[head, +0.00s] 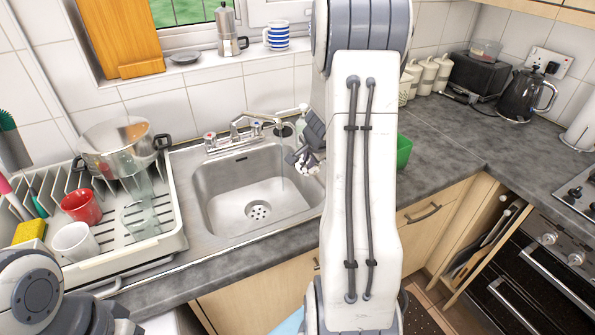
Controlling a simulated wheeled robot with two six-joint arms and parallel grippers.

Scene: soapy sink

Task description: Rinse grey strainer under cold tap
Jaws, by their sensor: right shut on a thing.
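A small dark grey round thing (284,130), which looks like the grey strainer, shows at the spout of the tap (242,127). A thin stream of water falls below it into the steel sink (213,184). My right gripper (297,158) is over the right side of the sink, just below and right of the round thing. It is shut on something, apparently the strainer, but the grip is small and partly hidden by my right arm. My left arm shows at the bottom left; its gripper jaws are not visible.
A white dish rack (170,240) left of the sink holds a steel pot (115,148), a red mug (81,205), a white mug (75,241) and glasses. A green container (404,151) stands right of my arm. The counter farther right (450,135) is mostly clear.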

